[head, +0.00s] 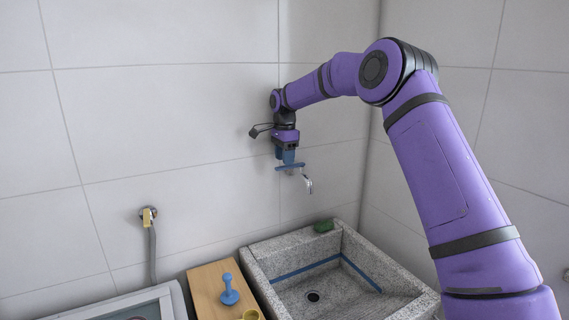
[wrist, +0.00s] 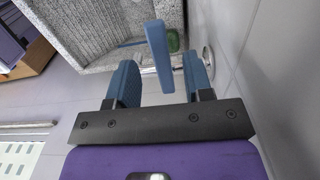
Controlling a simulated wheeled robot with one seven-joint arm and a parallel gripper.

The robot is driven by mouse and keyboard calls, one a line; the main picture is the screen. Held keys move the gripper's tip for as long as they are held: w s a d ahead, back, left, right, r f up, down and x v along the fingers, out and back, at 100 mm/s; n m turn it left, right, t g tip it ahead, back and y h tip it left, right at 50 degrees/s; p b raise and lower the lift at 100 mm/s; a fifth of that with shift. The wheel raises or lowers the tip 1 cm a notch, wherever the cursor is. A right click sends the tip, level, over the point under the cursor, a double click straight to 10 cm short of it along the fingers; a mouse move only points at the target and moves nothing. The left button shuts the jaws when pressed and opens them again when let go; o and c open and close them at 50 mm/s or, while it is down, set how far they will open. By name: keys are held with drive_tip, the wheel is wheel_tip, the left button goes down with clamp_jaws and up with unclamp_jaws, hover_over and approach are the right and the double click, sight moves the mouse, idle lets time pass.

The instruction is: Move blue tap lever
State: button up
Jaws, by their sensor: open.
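The blue tap lever (head: 291,166) is a flat bar on top of a chrome wall tap (head: 308,184) above the stone sink. In the wrist view the lever (wrist: 158,45) stands upright in the picture, in the gap between my two blue fingers. My gripper (head: 287,156) points down at the tap from above, close to the lever. In the wrist view my gripper (wrist: 161,78) is open, with a finger on either side of the lever's near end. I cannot tell whether either finger touches it. In the head view the gripper hides part of the lever's middle.
The grey stone sink (head: 262,278) with a green sponge (head: 324,226) on its back rim lies below. A wooden stand (head: 207,283) holds a blue knobbed object (head: 229,290) and a yellow cup (head: 251,314). A yellow-handled valve (head: 149,216) is on the tiled wall.

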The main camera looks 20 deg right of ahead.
sight(295, 165)
drive_tip(key=shift+f, duration=1.1)
clamp_jaws()
drive_tip(key=shift+s, duration=0.1)
drive_tip(key=shift+s+d+n, duration=0.4)
drive_tip(key=shift+s+n, duration=0.2)
drive_tip(key=shift+n, duration=0.75)
drive_tip(key=shift+s+d+n, duration=0.35)
drive_tip(key=shift+s+n, duration=0.25)
drive_tip(key=shift+n, duration=0.7)
drive_tip(key=shift+s+d+n, duration=0.4)
drive_tip(key=shift+s+n, duration=0.2)
drive_tip(key=shift+n, duration=0.75)
